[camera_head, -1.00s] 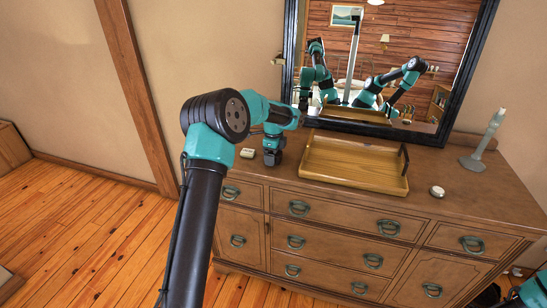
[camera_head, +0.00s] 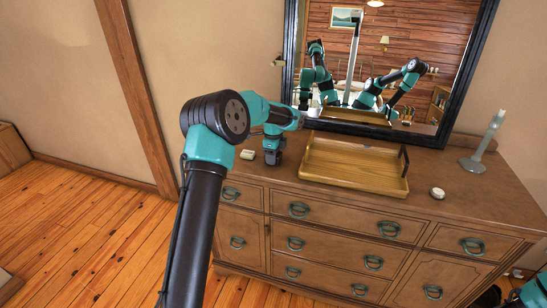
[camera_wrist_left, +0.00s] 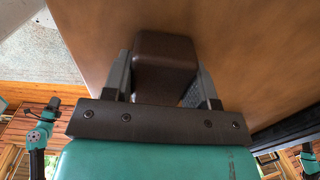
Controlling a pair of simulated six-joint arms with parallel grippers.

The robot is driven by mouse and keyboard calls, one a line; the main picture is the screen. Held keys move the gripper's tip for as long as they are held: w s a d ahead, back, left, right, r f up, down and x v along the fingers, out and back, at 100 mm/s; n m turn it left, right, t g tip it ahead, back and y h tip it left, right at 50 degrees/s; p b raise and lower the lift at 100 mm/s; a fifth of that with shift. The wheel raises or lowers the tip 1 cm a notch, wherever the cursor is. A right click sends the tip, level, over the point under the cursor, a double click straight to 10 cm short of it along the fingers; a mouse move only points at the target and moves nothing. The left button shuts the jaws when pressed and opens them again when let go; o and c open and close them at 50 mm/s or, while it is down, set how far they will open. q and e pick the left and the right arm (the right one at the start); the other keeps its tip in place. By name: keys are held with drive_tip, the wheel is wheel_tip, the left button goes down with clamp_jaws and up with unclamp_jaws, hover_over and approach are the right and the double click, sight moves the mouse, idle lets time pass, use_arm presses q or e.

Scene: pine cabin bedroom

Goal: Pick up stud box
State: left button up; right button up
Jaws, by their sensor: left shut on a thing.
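The stud box appears to be the small dark brown block (camera_wrist_left: 165,62) in the left wrist view, with smooth sides and rounded edges. My left gripper (camera_wrist_left: 163,82) is shut on it, one finger on each side. In the head view my left gripper (camera_head: 272,158) points down at the dresser top near its left end, and the box cannot be made out there. The gripper is very low over the wood; whether the box touches the top is unclear. Only part of my right arm shows at the lower right; its gripper is not seen directly.
A wooden tray (camera_head: 353,184) with dark handles lies right of the left gripper on the dresser (camera_head: 440,212). A small cream block (camera_head: 247,154) sits just left of it. A round white item (camera_head: 437,193) and a grey-green candlestick (camera_head: 485,145) stand further right. A black-framed mirror (camera_head: 447,128) stands behind.

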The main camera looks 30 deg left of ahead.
use_arm(q)
wheel_tip(320, 180, up, 3)
drive_tip(key=shift+r, duration=0.15)
drive_tip(key=s+d+r, duration=0.1)
drive_tip(key=s+d, duration=0.7)
drive_tip(key=s, duration=0.5)
drive_tip(key=shift+s+d+r, duration=0.2)
drive_tip(key=shift+s, duration=0.15)
